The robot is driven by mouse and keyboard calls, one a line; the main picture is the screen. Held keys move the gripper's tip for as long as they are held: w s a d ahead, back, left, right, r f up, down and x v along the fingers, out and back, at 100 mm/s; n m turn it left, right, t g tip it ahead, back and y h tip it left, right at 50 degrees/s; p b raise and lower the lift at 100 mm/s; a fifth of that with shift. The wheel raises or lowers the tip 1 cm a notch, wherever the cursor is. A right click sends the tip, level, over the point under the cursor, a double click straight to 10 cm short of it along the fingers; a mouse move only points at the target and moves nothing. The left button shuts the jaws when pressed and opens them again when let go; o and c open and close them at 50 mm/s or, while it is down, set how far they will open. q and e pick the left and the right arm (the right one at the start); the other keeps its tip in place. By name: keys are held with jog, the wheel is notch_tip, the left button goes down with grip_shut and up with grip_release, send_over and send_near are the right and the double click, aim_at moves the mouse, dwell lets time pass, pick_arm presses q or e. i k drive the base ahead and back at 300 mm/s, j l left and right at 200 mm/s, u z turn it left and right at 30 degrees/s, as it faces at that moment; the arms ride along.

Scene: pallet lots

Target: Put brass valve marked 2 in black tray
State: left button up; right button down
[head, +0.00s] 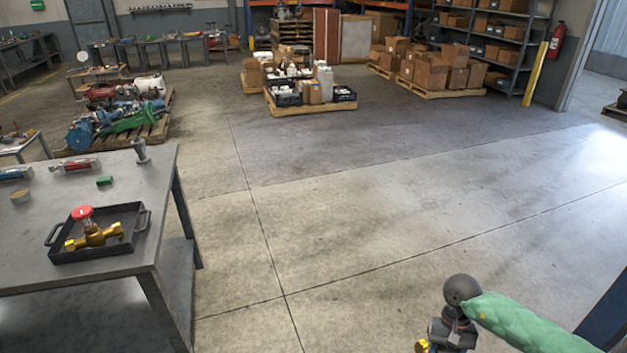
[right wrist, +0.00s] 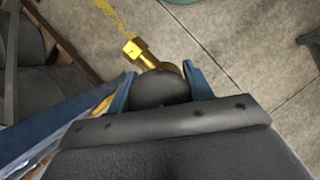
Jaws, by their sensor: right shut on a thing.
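A black tray (head: 62,254) with two side handles sits on the grey metal table at the left in the head view. A brass valve with a red handwheel (head: 93,234) lies in it. My right gripper (right wrist: 155,73) is shut on another brass valve (right wrist: 134,50), whose brass end sticks out past the blue fingers. A bit of this brass also shows at the bottom edge of the head view (head: 422,346), over the floor, apart from the table. A dark rounded part hides much of the held valve, and no number is readable on either valve. My left gripper is not in view.
The grey table (head: 150,190) also holds a small green block (head: 104,181), a round tan piece (head: 20,196), a grey metal fitting (head: 141,151) and red and blue items at its far left. Open concrete floor lies right of the table. Loaded pallets (head: 310,105) stand farther back.

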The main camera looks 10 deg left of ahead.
aim_at(107, 225)
jog(key=u, duration=1.6)
